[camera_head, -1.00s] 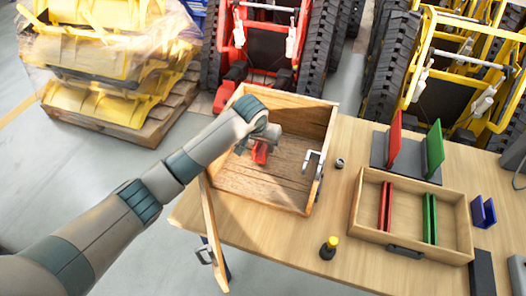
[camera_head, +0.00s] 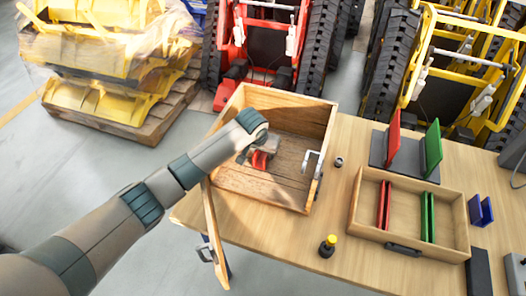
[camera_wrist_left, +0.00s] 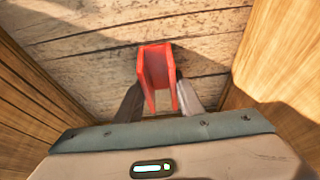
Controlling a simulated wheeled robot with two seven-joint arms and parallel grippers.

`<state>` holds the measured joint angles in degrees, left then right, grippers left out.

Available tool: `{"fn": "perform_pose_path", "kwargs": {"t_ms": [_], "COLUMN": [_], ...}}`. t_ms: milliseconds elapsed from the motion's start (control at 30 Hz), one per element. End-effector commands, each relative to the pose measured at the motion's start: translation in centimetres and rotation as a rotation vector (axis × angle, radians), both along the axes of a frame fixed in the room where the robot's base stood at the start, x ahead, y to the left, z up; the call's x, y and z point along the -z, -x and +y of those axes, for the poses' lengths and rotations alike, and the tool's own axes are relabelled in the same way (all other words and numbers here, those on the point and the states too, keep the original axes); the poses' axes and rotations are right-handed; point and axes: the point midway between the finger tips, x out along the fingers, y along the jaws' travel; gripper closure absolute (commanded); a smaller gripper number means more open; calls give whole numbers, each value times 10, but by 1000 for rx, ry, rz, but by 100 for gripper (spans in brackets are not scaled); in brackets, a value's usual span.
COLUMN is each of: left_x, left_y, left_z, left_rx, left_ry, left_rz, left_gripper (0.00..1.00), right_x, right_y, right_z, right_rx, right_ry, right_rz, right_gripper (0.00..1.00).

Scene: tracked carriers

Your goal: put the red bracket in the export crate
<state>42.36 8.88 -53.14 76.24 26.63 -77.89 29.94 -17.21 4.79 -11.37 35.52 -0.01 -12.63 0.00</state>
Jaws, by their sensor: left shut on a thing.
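The red bracket (camera_head: 259,160) is inside the wooden crate (camera_head: 231,185) on the table. My left gripper (camera_head: 257,158) reaches into the crate from the left and is shut on the bracket. In the left wrist view the red bracket (camera_wrist_left: 157,72) sits between the two fingers of the left gripper (camera_wrist_left: 160,95), above the plank floor. Whether the bracket touches the floor is hard to tell. The crate's front flap (camera_head: 214,236) hangs down at its left side. My right gripper is not in view.
A shallow wooden tray (camera_head: 458,232) with red and green pieces lies to the right. Behind it stands a dark rack (camera_head: 378,150) with upright red and green plates. A yellow-capped bottle (camera_head: 328,247), a small nut (camera_head: 338,162) and a blue bracket (camera_head: 481,211) are on the table.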

Motion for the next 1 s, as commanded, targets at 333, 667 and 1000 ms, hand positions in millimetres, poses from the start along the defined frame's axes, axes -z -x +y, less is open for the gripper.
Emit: {"fn": "perform_pose_path", "kwargs": {"t_ms": [333, 667, 1000], "left_x": [2, -7, -48], "left_y": [0, 2, 18], "left_z": [0, 1, 6], "left_rx": [0, 0, 1], "left_ry": [0, 1, 1], "left_rz": [1, -1, -3], "left_gripper": [47, 47, 47], "right_x": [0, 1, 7], "right_y": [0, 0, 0], "right_z": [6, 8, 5], "right_rx": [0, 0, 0], "right_ry": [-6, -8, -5], "right_rz": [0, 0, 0], "right_gripper": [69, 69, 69]}}
